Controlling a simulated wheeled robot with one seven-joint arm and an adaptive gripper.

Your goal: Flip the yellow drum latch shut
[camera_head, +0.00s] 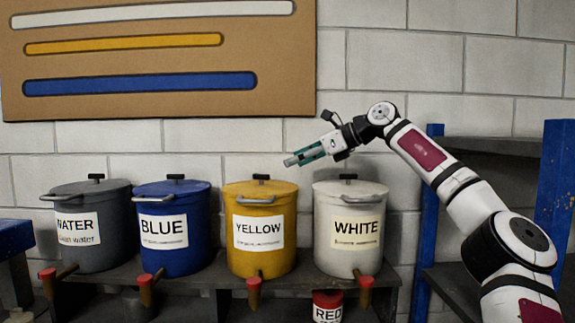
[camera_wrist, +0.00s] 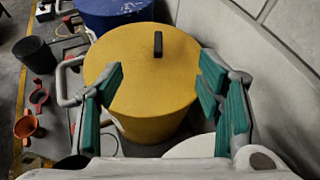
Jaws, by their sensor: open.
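The yellow drum (camera_head: 261,245) stands on the dark bench between the blue and white drums, with its lid on. A short black piece (camera_head: 261,177) sits on top of the lid and also shows in the wrist view (camera_wrist: 158,44); it may be the latch, but I cannot tell whether it is raised or flat. A grey metal handle (camera_head: 255,200) sticks out at the drum's front. My gripper (camera_head: 290,161) is open and empty, above and right of the yellow lid, apart from it. In the wrist view its teal fingers (camera_wrist: 162,95) spread across the lid.
The white drum (camera_head: 348,245) stands right of the yellow one, below my arm. The blue drum (camera_head: 172,240) and grey water drum (camera_head: 92,235) stand to the left. Red-tipped taps (camera_head: 253,285) stick out in front. A block wall (camera_head: 250,150) is close behind.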

